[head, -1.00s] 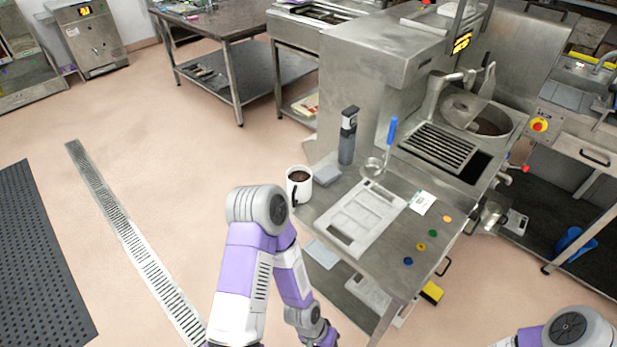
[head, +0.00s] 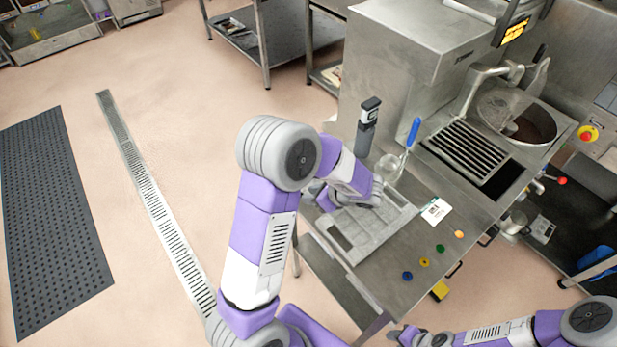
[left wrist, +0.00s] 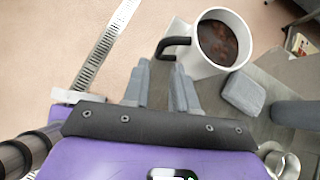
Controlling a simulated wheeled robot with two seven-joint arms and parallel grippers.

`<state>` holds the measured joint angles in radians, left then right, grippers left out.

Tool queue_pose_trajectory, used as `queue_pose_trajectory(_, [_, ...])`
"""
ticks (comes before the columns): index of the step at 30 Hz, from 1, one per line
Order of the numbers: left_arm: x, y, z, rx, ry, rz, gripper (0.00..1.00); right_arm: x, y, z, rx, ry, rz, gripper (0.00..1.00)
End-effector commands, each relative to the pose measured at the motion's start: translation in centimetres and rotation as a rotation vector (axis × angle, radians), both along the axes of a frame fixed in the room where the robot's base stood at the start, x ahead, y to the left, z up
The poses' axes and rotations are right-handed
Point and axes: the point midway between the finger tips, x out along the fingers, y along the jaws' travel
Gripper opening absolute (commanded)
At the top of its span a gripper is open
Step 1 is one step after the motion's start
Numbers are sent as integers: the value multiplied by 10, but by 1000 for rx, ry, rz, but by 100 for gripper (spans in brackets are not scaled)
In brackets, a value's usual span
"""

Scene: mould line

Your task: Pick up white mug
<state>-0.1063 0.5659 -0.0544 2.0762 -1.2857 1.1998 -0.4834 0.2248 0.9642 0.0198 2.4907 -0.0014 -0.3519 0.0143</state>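The white mug (left wrist: 199,66) stands upright at the edge of the steel table in the left wrist view. It holds a dark brown filling, and its black handle (left wrist: 173,43) points left towards my fingers. In the head view the mug is hidden behind my left arm. My left gripper (left wrist: 159,70) is open, with a gap between its grey fingers. The fingertips are close to the handle, and nothing shows held between them; whether they touch it I cannot tell. My right gripper (head: 418,337) is low at the bottom edge of the head view, its fingers unclear.
A grey block (left wrist: 243,92) lies beside the mug. The table also bears a grey mould tray (head: 384,232), a dark upright device (head: 367,125), a blue-handled ladle (head: 413,132), a white card (head: 436,210) and several coloured discs. Open floor lies left.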

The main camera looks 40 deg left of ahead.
Motion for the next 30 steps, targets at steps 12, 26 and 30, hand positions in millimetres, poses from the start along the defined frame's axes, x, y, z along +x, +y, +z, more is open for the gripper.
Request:
queue_pose_trajectory(12, [2,38,-43,-2,5,5,27,0,0,-3,0,1,0,38])
queue_pose_trajectory(26, [2,46,-51,-4,1,3,15,0,0,-3,0,0,0,38])
queue_pose_trajectory(30, [2,46,-51,-4,1,3,0,0,0,-3,0,0,0,38])
